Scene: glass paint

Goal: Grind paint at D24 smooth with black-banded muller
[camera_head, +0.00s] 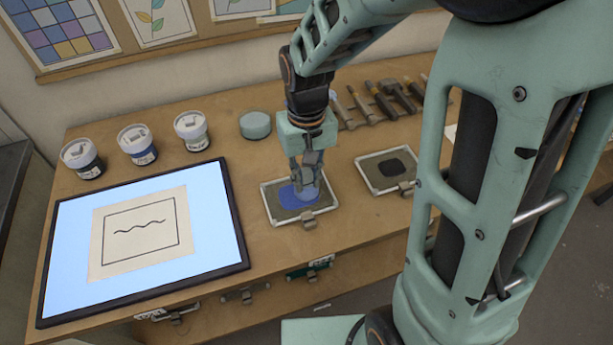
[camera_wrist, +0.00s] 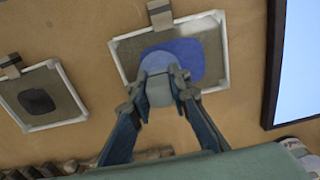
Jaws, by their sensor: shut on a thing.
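My gripper (camera_head: 306,172) is shut on a muller (camera_head: 307,193) over the left of two framed grinding slabs (camera_head: 281,219). The muller's foot is on or just above a patch of blue paint (camera_head: 288,199). In the wrist view, my gripper (camera_wrist: 161,82) has one finger on each side of the muller (camera_wrist: 159,93), and the blue paint (camera_wrist: 205,58) spreads around and beyond its foot. The muller's band colour cannot be made out. Each slab has a clip tag, but I cannot read either, so which slab is D24 is unclear.
A second slab (camera_head: 367,179) with dark paint (camera_head: 392,167) lies to the right. A lit panel with a line drawing (camera_head: 62,270) fills the bench's left. Several lidded jars (camera_head: 137,145), a pale green round item (camera_head: 255,125) and a row of tools (camera_head: 383,101) stand behind.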

